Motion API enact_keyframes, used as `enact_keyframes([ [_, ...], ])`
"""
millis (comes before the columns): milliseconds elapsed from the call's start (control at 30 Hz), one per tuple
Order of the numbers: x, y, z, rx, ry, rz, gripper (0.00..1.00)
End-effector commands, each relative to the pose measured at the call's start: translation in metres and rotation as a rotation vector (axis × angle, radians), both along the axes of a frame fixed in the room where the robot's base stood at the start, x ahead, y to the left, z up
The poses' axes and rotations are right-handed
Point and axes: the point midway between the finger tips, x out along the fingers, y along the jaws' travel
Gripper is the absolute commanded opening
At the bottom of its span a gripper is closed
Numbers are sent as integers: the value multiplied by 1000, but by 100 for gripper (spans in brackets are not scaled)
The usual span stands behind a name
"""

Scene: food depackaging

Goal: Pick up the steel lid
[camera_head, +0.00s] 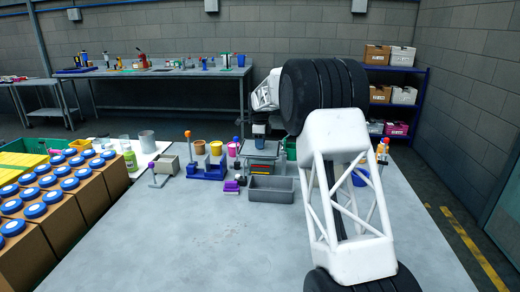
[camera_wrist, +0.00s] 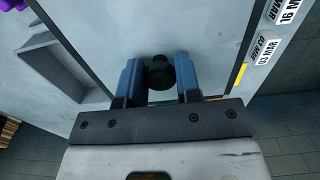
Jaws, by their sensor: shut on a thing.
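In the wrist view, my gripper (camera_wrist: 160,88) has its two blue fingers closed on either side of a black knob (camera_wrist: 159,72). The knob stands on a broad, pale grey flat panel, which looks like the steel lid (camera_wrist: 150,30). In the head view, my gripper (camera_head: 259,138) points down over a grey, box-like stand behind the grey tray. The lid is small there and hard to tell from the stand. I cannot tell whether the lid is resting or lifted.
The empty grey tray (camera_head: 271,188) lies just in front of the stand. Boxes with blue caps (camera_head: 62,185) fill the left side. The table's front middle is clear.

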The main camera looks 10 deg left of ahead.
Motion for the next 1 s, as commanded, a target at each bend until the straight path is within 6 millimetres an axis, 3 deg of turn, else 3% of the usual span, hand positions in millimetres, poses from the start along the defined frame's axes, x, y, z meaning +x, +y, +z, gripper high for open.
enact_keyframes([
  [67, 0, 0, 0, 0, 0, 0, 2],
  [467, 0, 0, 6, 0, -1, 0, 2],
  [667, 0, 0, 26, 1, -4, 0, 2],
  [1000, 0, 0, 76, 1, -3, 0, 2],
])
